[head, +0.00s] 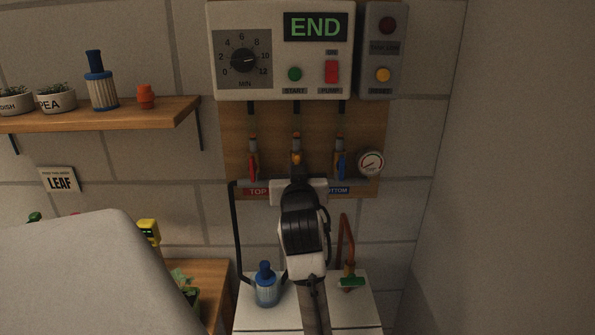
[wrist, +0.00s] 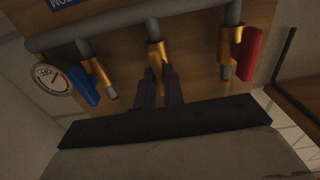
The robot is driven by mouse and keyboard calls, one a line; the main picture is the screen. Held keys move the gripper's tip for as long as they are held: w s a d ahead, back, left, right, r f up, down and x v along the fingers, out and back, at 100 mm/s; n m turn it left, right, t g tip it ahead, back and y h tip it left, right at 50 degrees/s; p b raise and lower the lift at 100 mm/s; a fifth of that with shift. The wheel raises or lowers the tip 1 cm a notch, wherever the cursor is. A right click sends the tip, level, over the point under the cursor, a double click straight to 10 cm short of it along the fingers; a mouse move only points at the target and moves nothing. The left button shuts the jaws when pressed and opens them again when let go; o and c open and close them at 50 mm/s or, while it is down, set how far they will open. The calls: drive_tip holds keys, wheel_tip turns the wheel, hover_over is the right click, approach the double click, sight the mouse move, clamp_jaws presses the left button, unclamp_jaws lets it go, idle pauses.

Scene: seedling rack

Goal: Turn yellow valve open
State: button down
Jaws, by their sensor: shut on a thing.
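The middle valve (head: 297,157) sits on the wooden board between the red and blue valves, and a little yellow shows on it just above my gripper (head: 298,180). In the wrist view its brass body (wrist: 155,52) stands right at the tips of my gripper (wrist: 160,74). The two dark fingers are close together and shut on the valve's handle, which they mostly hide. I cannot tell the handle's exact angle. The red valve handle (head: 253,166) and blue valve handle (head: 340,165) both lie roughly along their pipes.
A round gauge (head: 371,163) is right of the blue valve. Above hangs a control panel (head: 222,90) with a dial and a display reading END. A blue bottle (head: 266,287) and a green-handled tap (head: 351,282) are below. A shelf (head: 150,112) is at left.

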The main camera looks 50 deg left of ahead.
drive_tip(key=c, duration=1.5)
unclamp_jaws()
drive_tip(key=b+v, duration=0.4)
drive_tip(key=v, duration=0.9)
drive_tip(key=shift+s+d, duration=0.2)
drive_tip(key=shift+d, duration=0.15)
drive_tip(key=shift+r, duration=0.15)
